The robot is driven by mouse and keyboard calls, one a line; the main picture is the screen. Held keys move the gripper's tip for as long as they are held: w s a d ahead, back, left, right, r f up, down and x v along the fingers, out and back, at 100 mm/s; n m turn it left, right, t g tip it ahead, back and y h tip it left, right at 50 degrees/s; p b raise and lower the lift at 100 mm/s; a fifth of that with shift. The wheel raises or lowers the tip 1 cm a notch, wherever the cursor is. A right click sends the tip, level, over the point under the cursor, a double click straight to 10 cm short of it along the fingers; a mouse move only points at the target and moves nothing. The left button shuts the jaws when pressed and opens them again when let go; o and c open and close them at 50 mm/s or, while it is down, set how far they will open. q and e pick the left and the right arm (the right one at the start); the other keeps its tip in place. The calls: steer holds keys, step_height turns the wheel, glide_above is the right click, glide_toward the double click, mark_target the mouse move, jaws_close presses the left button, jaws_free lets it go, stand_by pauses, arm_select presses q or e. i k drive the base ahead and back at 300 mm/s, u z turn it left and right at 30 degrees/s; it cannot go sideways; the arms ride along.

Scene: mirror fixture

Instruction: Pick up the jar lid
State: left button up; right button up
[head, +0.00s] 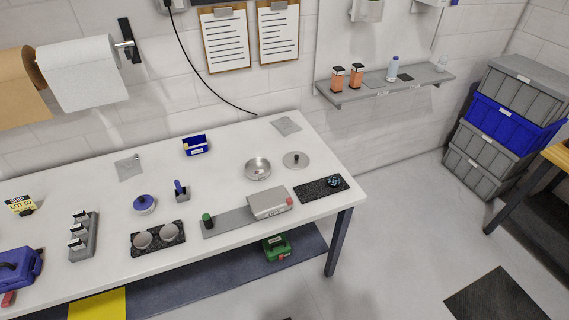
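A flat round grey lid with a small dark knob (296,160) lies on the white table (225,150), towards its back right. Just left of it stands a round open metal dish (257,170). A small round container with a blue top (144,202) stands further left on the table. I cannot tell for sure which of these the task calls the jar lid; the grey knobbed disc looks like a loose lid. Neither of my grippers shows in the head view.
Two cups stand on a dark mat (158,238). Table space around the lid is mostly clear.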

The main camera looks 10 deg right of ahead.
mark_target(296, 160)
steer(key=u, duration=0.1)
steer(key=k, duration=0.45)
steer(key=z, duration=1)
steer(key=i, duration=1.45)
steer(key=u, duration=0.5)
